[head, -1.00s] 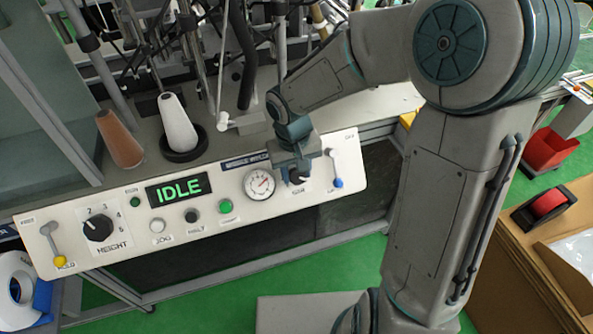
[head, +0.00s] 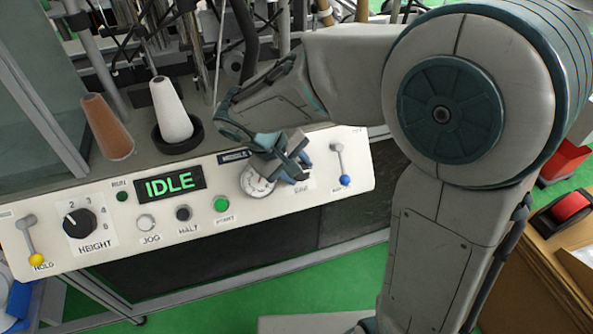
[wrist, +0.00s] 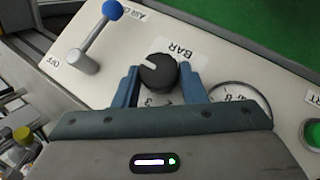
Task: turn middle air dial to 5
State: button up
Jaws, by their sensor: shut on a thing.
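The air dial is a black knob (wrist: 158,73) on a white plate marked BAR, seen upside down in the wrist view. Its white pointer line points left and slightly up there. In the head view my gripper (head: 296,168) is tilted over the BAR plate and hides the knob.
A round gauge (head: 258,181) sits beside the dial. A blue-tipped lever (head: 341,164) is on its other side. The panel also has a green START button (head: 221,204), a HEIGHT knob (head: 79,223), a yellow-tipped lever (head: 30,243) and an IDLE display (head: 169,186).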

dwell(0.4)
jog(key=o, duration=1)
jog(key=p+v, duration=0.2)
jog(key=v, duration=1.2)
jog(key=shift+d, duration=0.1)
